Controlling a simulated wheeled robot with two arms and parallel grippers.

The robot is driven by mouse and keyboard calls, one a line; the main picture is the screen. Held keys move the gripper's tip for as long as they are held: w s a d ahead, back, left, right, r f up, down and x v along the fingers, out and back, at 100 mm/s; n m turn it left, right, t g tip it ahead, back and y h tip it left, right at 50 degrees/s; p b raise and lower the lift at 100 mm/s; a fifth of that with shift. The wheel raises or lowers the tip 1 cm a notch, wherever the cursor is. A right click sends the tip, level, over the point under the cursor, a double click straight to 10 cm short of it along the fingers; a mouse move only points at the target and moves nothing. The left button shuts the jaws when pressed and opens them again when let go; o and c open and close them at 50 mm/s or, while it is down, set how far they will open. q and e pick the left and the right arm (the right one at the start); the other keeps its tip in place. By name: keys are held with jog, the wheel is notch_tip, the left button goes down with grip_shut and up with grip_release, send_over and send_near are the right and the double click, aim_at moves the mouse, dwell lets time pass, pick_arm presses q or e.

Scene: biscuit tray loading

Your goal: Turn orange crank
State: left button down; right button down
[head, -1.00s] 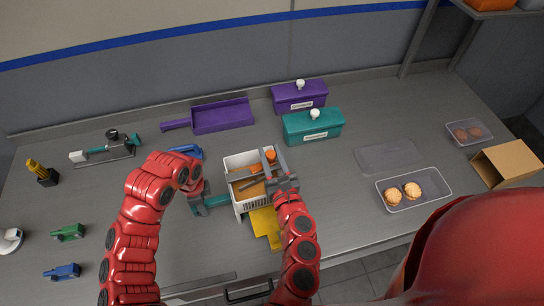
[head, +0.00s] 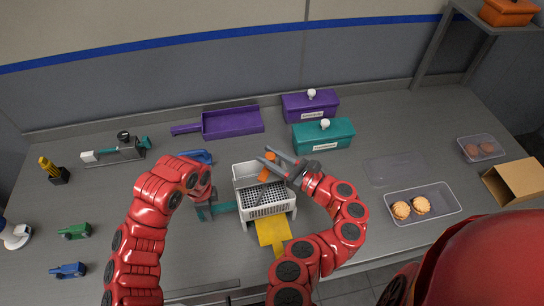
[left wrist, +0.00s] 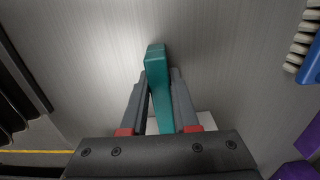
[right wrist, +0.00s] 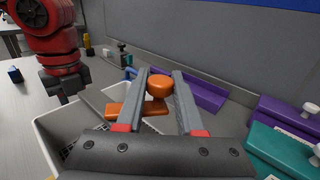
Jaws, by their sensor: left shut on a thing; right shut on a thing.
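The orange crank (right wrist: 130,112) sits over a white box (head: 281,208) with a grid inside, and its round knob (right wrist: 159,86) stands up at one end. My right gripper (head: 275,159) is at the box's back right corner, shut on the knob, with a finger on each side. The crank also shows small in the head view (head: 267,168). My left gripper (head: 208,209) is shut on a teal handle (left wrist: 157,75) at the box's left side. The handle lies between its fingers in the left wrist view. The crank's pivot is hidden.
A yellow tray (head: 272,231) sticks out from the box's front. Purple (head: 310,107) and teal (head: 322,135) lidded boxes stand behind, near a purple pan (head: 232,124). A clear tray (head: 445,211) with biscuits is at right. Tools lie at left.

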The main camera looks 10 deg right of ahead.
jog(key=shift+y, duration=0.3)
jog(key=c, duration=0.5)
grip_release()
jog(key=shift+d, duration=0.1)
jog(key=shift+s+d+f, duration=0.15)
jog(key=shift+s+d, duration=0.25)
jog(key=shift+d, duration=0.05)
jog(key=v, duration=1)
jog(key=shift+s+d+r, duration=0.2)
jog(key=shift+s+r, duration=0.05)
jog(key=shift+r, duration=0.05)
